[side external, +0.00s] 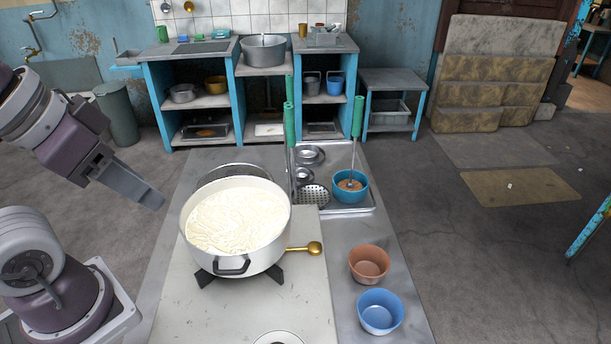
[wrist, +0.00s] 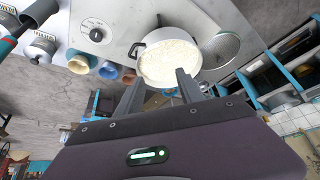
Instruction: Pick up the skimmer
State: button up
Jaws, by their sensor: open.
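The skimmer has a flat perforated disc (side external: 312,195) resting on the metal tray just right of the pot, and a tall upright handle with a green grip. Two green grips (side external: 290,120) overlap there, so I cannot tell which one belongs to the disc. Another green-gripped tool (side external: 357,117) stands in the teal bowl. My gripper (side external: 150,199) is open and empty, in the air left of the pot and well apart from the skimmer. In the wrist view its fingers (wrist: 160,76) point toward the pot; the skimmer is not clearly seen there.
A wide white pot of milk (side external: 232,265) stands on the stove between my gripper and the skimmer. A brass ladle (side external: 314,248) lies beside it. The tray (side external: 362,207) also holds small metal dishes and the teal bowl (side external: 350,192). Terracotta (side external: 370,265) and blue (side external: 380,312) bowls stand front right.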

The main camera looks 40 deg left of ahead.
jog(key=w+d+r+t+h, duration=0.1)
jog(key=w+d, duration=0.1)
jog(key=w, duration=0.7)
jog(key=n+t+y, duration=0.5)
jog(key=n+y, duration=0.2)
jog(key=y, duration=0.1)
send_near(288, 125)
jog(key=x, duration=0.7)
jog(key=shift+w+a+f, duration=0.15)
jog(key=shift+w, duration=0.1)
jog(key=x, duration=0.3)
jog(key=f+x, duration=0.1)
jog(key=x, duration=0.3)
jog(key=shift+s+d, duration=0.15)
jog(key=shift+d, duration=0.05)
grip_shut()
